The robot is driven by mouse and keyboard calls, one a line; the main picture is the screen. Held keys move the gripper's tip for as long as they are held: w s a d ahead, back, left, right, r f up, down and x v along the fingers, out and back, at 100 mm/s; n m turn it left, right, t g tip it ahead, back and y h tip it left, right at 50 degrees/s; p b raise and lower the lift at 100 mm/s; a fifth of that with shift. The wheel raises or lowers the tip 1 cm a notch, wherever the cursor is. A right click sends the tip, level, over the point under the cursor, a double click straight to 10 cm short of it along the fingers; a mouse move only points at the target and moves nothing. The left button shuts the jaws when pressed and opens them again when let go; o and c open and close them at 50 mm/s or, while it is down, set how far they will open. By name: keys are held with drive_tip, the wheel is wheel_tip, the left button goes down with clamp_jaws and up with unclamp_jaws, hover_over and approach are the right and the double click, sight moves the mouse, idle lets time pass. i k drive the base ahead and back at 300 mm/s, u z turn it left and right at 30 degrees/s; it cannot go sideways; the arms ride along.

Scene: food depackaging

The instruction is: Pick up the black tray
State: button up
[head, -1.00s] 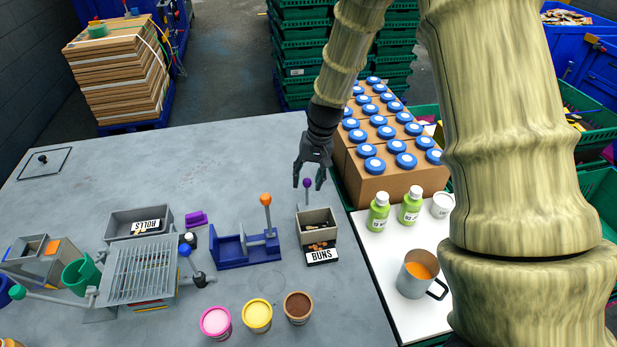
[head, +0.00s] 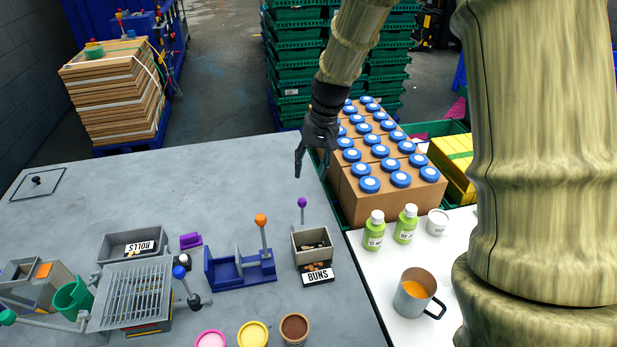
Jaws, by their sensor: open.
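My gripper (head: 311,164) hangs over the far right part of the grey table, fingers down and apart, with nothing between them. It is above and beyond the purple-knobbed lever (head: 301,203).
Cartons with blue-lidded jars (head: 355,205) stand close right of my gripper. Green bottles (head: 374,230) and a grey mug (head: 414,292) are on the white table. A blue fixture (head: 240,272) and slatted rack (head: 135,295) stand left. The table's far left is mostly clear.

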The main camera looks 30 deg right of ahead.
sight(316, 273)
drive_tip(key=k, duration=1.5)
